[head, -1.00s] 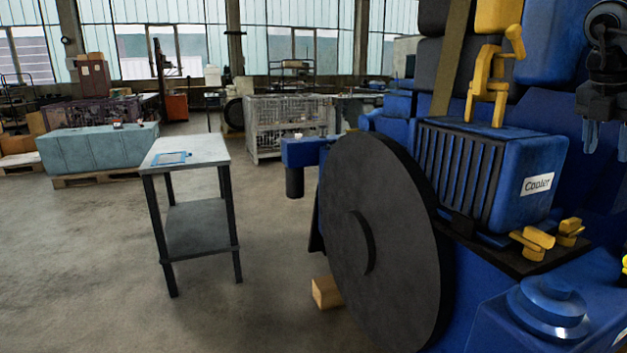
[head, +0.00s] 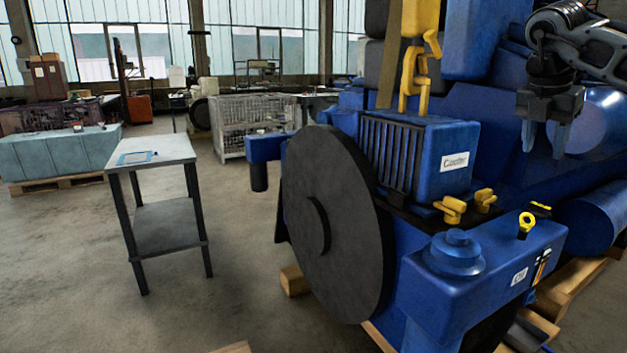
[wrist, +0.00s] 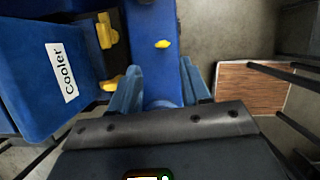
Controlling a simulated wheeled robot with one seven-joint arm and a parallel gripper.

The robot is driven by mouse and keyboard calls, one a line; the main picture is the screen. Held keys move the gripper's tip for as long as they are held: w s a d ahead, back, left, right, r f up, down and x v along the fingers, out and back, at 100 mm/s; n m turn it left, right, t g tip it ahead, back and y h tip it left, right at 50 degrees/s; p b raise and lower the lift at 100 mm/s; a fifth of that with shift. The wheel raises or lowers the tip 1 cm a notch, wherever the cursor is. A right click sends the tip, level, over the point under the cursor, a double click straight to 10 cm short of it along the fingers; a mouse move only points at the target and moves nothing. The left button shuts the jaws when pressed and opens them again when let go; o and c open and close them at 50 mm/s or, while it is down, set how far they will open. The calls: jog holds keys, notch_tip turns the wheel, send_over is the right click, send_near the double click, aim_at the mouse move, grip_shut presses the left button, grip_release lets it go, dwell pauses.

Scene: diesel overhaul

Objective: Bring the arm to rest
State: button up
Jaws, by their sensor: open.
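My gripper (head: 544,138) hangs at the upper right of the head view with its two blue fingers pointing down, apart and with nothing between them. It is to the right of the blue box labelled Cooler (head: 448,165) and appears above the blue engine. In the wrist view the fingers of my gripper (wrist: 162,90) are also spread and empty. There the Cooler box (wrist: 45,70) lies to the left, and a blue engine part with a yellow piece (wrist: 162,44) shows beyond the fingers. My arm comes in from the right edge of the head view.
A large dark flywheel (head: 335,225) stands at the engine's near end. Yellow clamps (head: 452,208) and a yellow-ringed dipstick (head: 526,222) stick up from the engine. A small table (head: 180,152) stands to the left. Open floor (head: 60,260) lies around it.

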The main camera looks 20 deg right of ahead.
jog(key=w+a+f+n+t+y, duration=0.15)
jog(key=a+f+y, duration=0.25)
jog(key=a, duration=0.6)
jog(key=w+a+f+n+t+y, duration=0.1)
jog(key=w+a+f+n+y, duration=0.25)
jog(key=a, duration=0.65)
jog(key=w+a+f+n+t+y, duration=0.15)
jog(key=a+f+y, duration=0.3)
jog(key=a, duration=0.55)
jog(key=s+a+r+n+y+b, duration=0.15)
jog(key=s+a+y, duration=0.35)
jog(key=a, duration=0.7)
jog(key=s+a+r+n+y, duration=0.1)
jog(key=s+a+n+y, duration=0.1)
jog(key=a+y, duration=0.75)
jog(key=s+d+f+m+t+h, duration=0.3)
jog(key=s+f+m+h, duration=0.4)
jog(key=s+m, duration=0.3)
jog(key=s+d+f+m+t+h+b, duration=0.1)
jog(key=s+d+f+m+t+h, duration=0.2)
jog(key=s+f+m+h, duration=0.4)
jog(key=s+d+f+m+t+h+b, duration=0.1)
jog(key=s+d+f+m+t+h, duration=0.2)
jog(key=s+f+m+h, duration=0.4)
jog(key=s+m+t+h, duration=0.1)
jog(key=s+m, duration=0.4)
jog(key=s, duration=0.8)
jog(key=shift+s+f+m, duration=0.15)
jog(key=shift+s+m, duration=0.1)
jog(key=shift+m, duration=0.05)
